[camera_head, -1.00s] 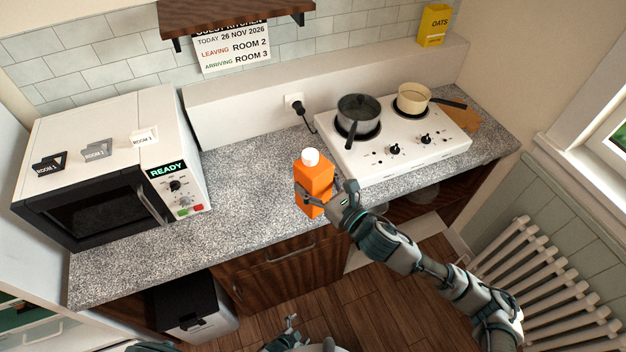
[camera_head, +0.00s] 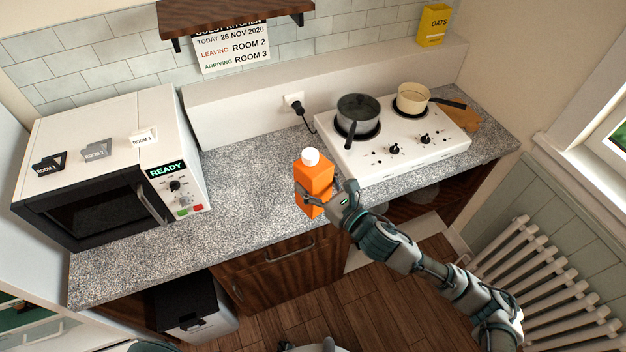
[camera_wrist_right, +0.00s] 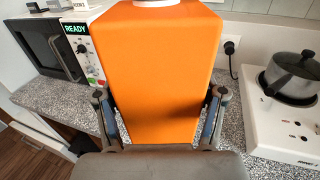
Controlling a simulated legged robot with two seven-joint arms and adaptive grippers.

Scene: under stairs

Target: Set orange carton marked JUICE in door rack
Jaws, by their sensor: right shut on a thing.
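The orange carton (camera_head: 313,180) with a white cap is upright near the counter's front edge, left of the hob; I cannot tell whether its base touches anything. No JUICE marking is readable on the sides in view. My right gripper (camera_head: 323,203) is shut on its lower part. In the right wrist view the carton (camera_wrist_right: 165,70) fills the middle, between the two fingers (camera_wrist_right: 162,112). Only a small tip of what looks like my left gripper (camera_head: 284,345) shows at the bottom edge. No door rack can be made out clearly.
A microwave (camera_head: 110,160) stands left on the speckled counter (camera_head: 245,180). A white hob (camera_head: 385,150) with a dark pot (camera_head: 358,112) and a cream pan (camera_head: 412,97) is to the right. A bin (camera_head: 195,308) stands below. A white-edged greenish interior (camera_head: 25,315) shows bottom left.

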